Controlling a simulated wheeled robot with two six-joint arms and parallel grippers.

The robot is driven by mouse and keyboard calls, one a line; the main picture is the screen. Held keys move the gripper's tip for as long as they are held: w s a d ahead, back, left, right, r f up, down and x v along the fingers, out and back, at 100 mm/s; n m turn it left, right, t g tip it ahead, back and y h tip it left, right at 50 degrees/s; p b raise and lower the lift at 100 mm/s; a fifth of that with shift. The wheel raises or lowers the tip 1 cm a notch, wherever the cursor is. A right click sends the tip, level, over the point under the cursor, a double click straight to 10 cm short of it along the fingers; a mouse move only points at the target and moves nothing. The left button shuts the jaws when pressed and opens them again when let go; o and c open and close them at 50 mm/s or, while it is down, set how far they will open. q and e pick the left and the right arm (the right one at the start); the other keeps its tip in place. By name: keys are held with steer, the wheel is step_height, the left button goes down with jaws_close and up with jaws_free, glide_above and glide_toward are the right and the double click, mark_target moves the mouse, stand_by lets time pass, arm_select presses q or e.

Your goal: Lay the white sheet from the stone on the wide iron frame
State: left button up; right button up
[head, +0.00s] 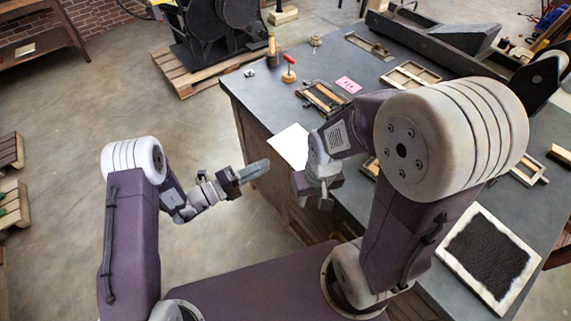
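A white sheet (289,145) shows flat near the left edge of the dark table, just behind my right gripper (319,195); its right part is hidden by my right arm. I cannot tell whether the gripper touches it. A pale-bordered slab with a dark, rough top (490,256), perhaps the stone, lies at the table's near right. A dark frame with wooden bars (323,97) lies beyond the sheet; I cannot tell whether it is the wide iron frame. My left gripper (255,171) is out over the floor, left of the table, with nothing visible in it.
A pale rectangular frame (410,76) and a pink card (348,84) lie farther back on the table (265,95). A red-handled tool (289,68) stands near the far left corner. A long dark press (435,40) fills the back right.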

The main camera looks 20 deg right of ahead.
arm_select(q)
step_height(320, 180, down, 5)
steer(key=n+t, duration=0.1)
steer(key=n, duration=0.2)
steer(key=b, duration=0.3)
glide_toward(293, 155)
steer(key=shift+y, duration=0.3)
steer(key=x, duration=0.5)
steer(key=shift+w+d, duration=0.15)
steer(key=shift+w+d+r, duration=0.1)
steer(key=shift+w+d, duration=0.15)
steer(key=shift+d, duration=0.25)
